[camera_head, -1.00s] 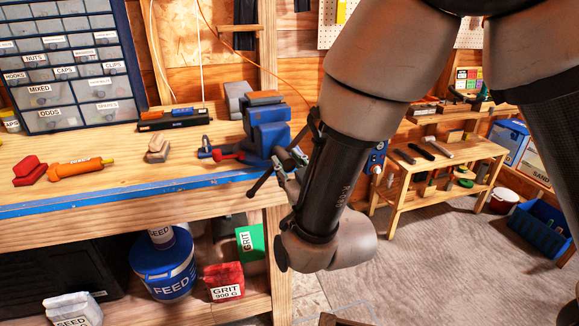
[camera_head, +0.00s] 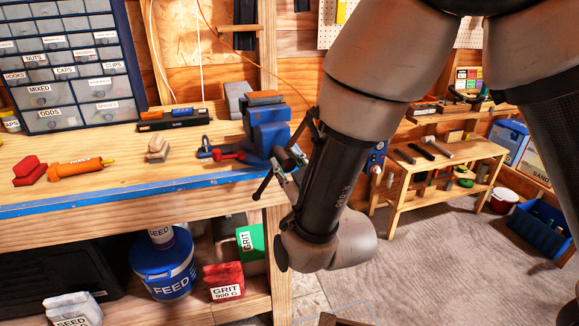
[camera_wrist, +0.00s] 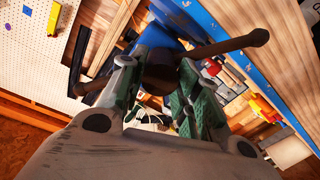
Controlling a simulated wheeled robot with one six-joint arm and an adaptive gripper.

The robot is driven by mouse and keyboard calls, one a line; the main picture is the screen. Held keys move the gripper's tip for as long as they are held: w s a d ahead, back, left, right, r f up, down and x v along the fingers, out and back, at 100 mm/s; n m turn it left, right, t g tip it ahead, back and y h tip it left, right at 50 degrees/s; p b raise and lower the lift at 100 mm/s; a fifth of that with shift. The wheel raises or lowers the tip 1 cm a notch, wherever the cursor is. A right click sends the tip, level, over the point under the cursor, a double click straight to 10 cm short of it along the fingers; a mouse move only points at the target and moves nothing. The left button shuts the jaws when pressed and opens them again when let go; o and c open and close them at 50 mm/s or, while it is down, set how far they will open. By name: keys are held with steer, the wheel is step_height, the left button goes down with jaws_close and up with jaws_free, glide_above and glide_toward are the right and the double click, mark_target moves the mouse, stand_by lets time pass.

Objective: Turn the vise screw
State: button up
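The blue vise (camera_head: 268,128) is mounted at the bench's front right corner, with its jaw blocks on top. Its dark screw head (camera_wrist: 160,78) faces my wrist camera, and the long dark handle bar (camera_wrist: 230,45) passes crosswise through it. In the head view the lower end of the bar (camera_head: 263,187) hangs down and left, in front of the bench edge. My gripper (camera_wrist: 157,70) has its green-padded fingers on either side of the screw head and appears shut on it. In the head view my arm hides most of the gripper (camera_head: 288,172).
A blue feed bucket (camera_head: 165,270) and grit packs stand below. Open floor (camera_head: 440,250) lies to the right.

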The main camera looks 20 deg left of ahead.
steer(key=shift+o, duration=0.4)
steer(key=v, duration=0.7)
steer(key=shift+s, duration=0.15)
steer(key=shift+d, duration=0.15)
steer(key=s+f+g+h, duration=0.1)
steer(key=s+f+g, duration=0.25)
steer(key=f, duration=0.35)
steer(key=s+f+g+h, duration=0.2)
steer(key=f+g, duration=0.2)
steer(key=f, duration=0.3)
steer(key=s+d+g+h, duration=0.2)
steer(key=s+d+g, duration=0.1)
steer(key=d+g, duration=0.1)
steer(key=d+r+m+h, duration=0.2)
steer(key=d+r, duration=0.6)
steer(key=d, duration=0.6)
steer(key=d+r+m+t+h, duration=0.1)
steer(key=d+r+m, duration=0.4)
steer(key=d, duration=1)
steer(key=d+r+m+h, duration=0.2)
steer(key=d+r+m, duration=0.2)
steer(key=d+r, duration=0.7)
steer(key=d, duration=0.3)
steer(key=shift+w+h, duration=0.2)
steer(key=shift+h, duration=0.1)
